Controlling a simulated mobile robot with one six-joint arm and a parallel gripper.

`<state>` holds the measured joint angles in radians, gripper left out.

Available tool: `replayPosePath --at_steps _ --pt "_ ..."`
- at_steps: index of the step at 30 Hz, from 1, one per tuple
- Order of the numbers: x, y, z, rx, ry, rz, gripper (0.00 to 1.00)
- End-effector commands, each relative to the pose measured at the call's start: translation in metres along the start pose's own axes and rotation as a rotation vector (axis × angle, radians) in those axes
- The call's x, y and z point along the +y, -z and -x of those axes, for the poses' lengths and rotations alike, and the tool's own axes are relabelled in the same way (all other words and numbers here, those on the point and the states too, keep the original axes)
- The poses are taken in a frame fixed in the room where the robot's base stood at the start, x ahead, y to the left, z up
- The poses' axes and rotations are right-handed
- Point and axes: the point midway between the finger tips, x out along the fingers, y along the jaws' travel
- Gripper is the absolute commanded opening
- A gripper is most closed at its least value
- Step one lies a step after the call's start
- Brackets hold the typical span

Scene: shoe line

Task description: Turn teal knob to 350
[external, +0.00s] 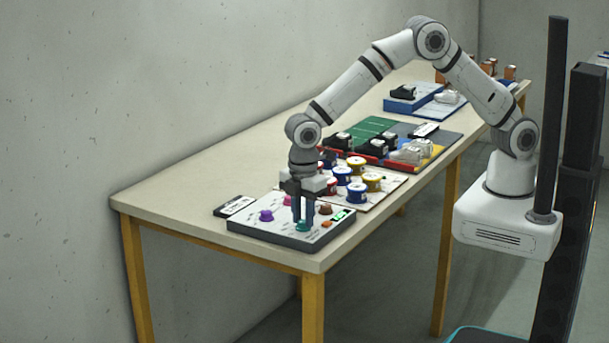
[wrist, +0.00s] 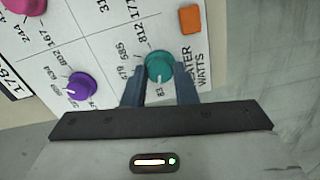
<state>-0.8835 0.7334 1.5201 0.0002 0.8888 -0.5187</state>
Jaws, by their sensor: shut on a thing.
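The teal knob (wrist: 158,66) sits on the white panel face of a control box and has a pale pointer line. It also shows in the external view (external: 302,226), below my gripper. My gripper (wrist: 160,80) reaches down from above, with its two blue-grey fingers on either side of the teal knob and shut on it. In the external view my gripper (external: 303,218) stands upright over the front of the box (external: 262,236). Numbers such as 585 and 812 are printed around the knob; some are hidden by the fingers.
A purple knob (wrist: 82,86) is left of the teal one, with a pink knob (wrist: 24,6) beyond. An orange square button (wrist: 190,19) is close on the right. A brown knob (external: 325,208) and a green display (external: 341,215) share the box. Several spools (external: 357,192) stand behind.

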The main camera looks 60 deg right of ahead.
Motion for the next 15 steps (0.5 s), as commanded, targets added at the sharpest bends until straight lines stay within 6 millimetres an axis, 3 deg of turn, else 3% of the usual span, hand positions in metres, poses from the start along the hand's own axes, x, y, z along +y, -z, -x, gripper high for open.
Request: replayPosePath --at_steps 15 --pt "0.0005 0.0005 -0.0001 0.002 -0.001 -0.386 0.03"
